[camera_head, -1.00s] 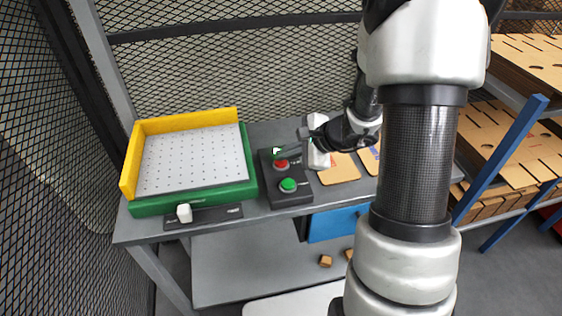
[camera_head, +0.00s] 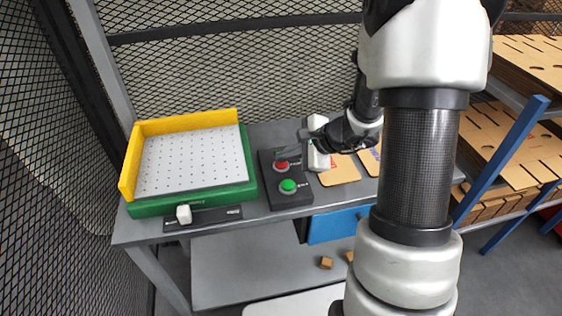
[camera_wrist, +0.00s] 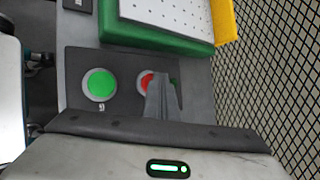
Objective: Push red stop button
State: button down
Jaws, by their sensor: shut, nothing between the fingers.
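The red stop button (camera_head: 281,164) sits on a dark control box (camera_head: 290,200), behind the green button (camera_head: 288,185). In the wrist view the red button (camera_wrist: 146,82) is partly hidden by my shut gripper (camera_wrist: 158,76), and the green button (camera_wrist: 100,85) shows fully beside it. In the head view my gripper (camera_head: 279,157) reaches in from the right, its fingertips at or just above the red button. I cannot tell whether they touch it.
A white perforated tray with green and yellow walls (camera_head: 128,172) stands left of the box. A slider with a white knob (camera_head: 184,214) is in front of it. Tan boards (camera_head: 340,170) lie to the right. Wire mesh (camera_head: 230,60) closes off the back.

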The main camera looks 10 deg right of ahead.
aim_at(285, 165)
jog(key=shift+r+p, duration=0.35)
jog(key=shift+r, duration=0.4)
jog(key=shift+r+p, duration=1.7)
jog(key=shift+r, duration=0.8)
